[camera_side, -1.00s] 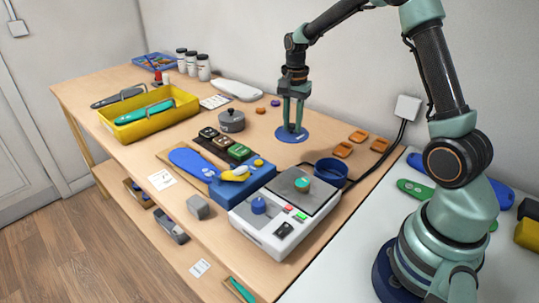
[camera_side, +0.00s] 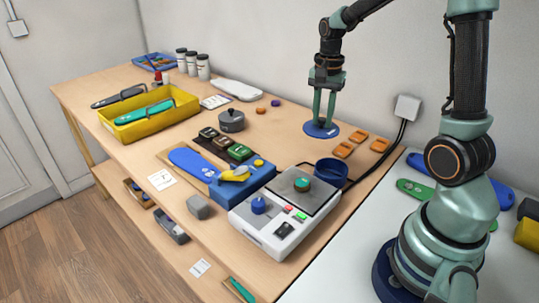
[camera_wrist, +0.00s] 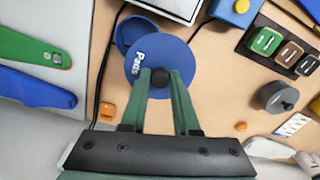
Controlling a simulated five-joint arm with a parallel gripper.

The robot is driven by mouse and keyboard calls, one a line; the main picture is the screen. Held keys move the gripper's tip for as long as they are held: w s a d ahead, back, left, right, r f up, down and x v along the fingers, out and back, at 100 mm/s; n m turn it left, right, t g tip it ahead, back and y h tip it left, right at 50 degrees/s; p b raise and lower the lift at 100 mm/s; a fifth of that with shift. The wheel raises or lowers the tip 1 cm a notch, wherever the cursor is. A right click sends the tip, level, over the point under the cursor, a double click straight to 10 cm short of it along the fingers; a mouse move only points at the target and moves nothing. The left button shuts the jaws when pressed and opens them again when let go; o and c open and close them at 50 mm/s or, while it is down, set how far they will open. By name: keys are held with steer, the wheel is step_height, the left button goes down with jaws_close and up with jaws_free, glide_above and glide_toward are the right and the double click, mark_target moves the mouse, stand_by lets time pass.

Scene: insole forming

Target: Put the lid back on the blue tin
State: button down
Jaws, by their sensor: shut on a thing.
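The round blue lid (camera_side: 319,130) hangs level in my gripper (camera_side: 324,118), which is shut on its dark knob. In the wrist view the lid (camera_wrist: 140,62) reads "Pads", and my gripper (camera_wrist: 160,78) pinches the knob at its middle. The open blue tin (camera_side: 331,172) stands on the bench behind the white machine. In the wrist view the tin (camera_wrist: 126,30) is partly hidden behind the lid. In the side view the lid is apart from the tin, farther back; its exact height over the bench is hard to tell.
The white machine (camera_side: 272,236) with knobs stands in front of the tin. Several orange pads (camera_side: 357,136) lie beside it, near a black cable (camera_side: 375,162). A grey lidded pot (camera_side: 231,121) and a yellow tray (camera_side: 150,130) are to the left.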

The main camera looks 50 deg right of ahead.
mark_target(337, 134)
steer(key=s+f, duration=0.2)
steer(key=s, duration=0.1)
steer(key=s+f, duration=0.1)
steer(key=s, duration=0.1)
steer(key=shift+f, duration=3.15)
steer(key=shift+f, duration=0.2)
steer(key=c, duration=0.6)
jaws_free()
steer(key=o, duration=0.5)
